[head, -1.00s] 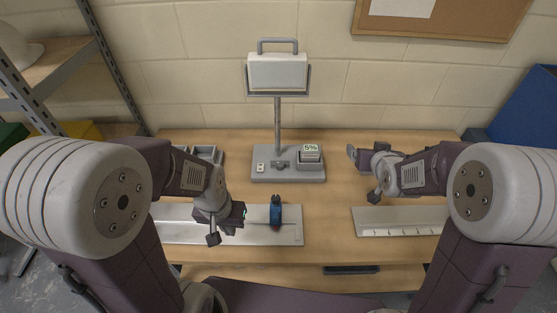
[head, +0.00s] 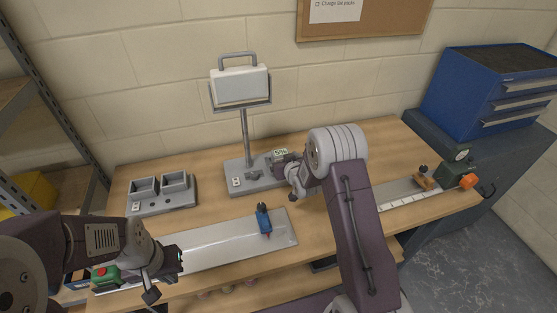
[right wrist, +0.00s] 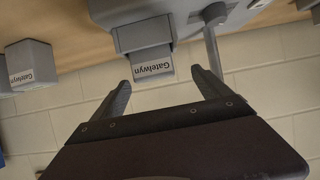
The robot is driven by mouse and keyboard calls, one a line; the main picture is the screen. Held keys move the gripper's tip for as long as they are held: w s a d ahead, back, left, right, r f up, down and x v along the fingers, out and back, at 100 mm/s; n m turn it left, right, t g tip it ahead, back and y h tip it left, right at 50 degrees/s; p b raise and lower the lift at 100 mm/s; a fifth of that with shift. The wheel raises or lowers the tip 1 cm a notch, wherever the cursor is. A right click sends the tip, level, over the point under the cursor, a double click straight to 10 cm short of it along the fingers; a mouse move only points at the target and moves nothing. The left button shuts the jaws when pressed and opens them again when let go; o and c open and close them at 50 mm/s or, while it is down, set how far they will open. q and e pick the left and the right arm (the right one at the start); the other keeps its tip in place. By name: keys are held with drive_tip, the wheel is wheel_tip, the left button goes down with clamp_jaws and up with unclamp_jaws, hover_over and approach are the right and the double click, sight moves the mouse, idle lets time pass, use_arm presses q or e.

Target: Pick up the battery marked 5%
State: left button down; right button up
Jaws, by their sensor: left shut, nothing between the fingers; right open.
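The battery marked 5% (head: 280,153) is a grey block seated in the dock of the lamp stand's grey base (head: 236,181). My right gripper (head: 284,168) is at this dock, partly covering the battery. In the right wrist view, a grey battery labelled Gatelwyn (right wrist: 152,68) sits in a dock beside the lamp post, just ahead of my open right fingers (right wrist: 164,92) and roughly between them. Its 5% mark is not visible there. My left gripper (head: 168,272) is shut and empty over the left end of the metal plate.
A two-slot grey dock (head: 160,194) stands at the left. A blue tool (head: 263,222) lies on the metal plate (head: 225,249). Another Gatelwyn block (right wrist: 32,72) is in the right wrist view. A blue drawer cabinet (head: 495,95) stands at the right.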

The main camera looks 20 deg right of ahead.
sight(281, 153)
drive_tip(key=p+x, duration=0.1)
drive_tip(key=x, duration=0.1)
drive_tip(key=d+x, duration=0.1)
drive_tip(key=x, duration=0.2)
drive_tip(key=shift+w+p, duration=0.1)
drive_tip(key=shift+p, duration=0.25)
drive_tip(key=shift+w+a, duration=0.1)
drive_tip(key=shift+w, duration=0.05)
drive_tip(key=c, duration=1)
clamp_jaws()
drive_tip(key=shift+r, duration=0.15)
drive_tip(key=shift+r, duration=0.3)
drive_tip(key=r, duration=0.2)
drive_tip(key=d+r+b, duration=0.1)
drive_tip(key=r, duration=0.1)
drive_tip(key=shift+s+d+b, duration=0.15)
drive_tip(key=shift+s+b, duration=0.1)
drive_tip(key=shift+b, duration=0.05)
drive_tip(key=s+d+r, duration=0.5)
drive_tip(key=d+r, duration=0.1)
drive_tip(key=d, duration=0.3)
drive_tip(key=shift+b, duration=0.3)
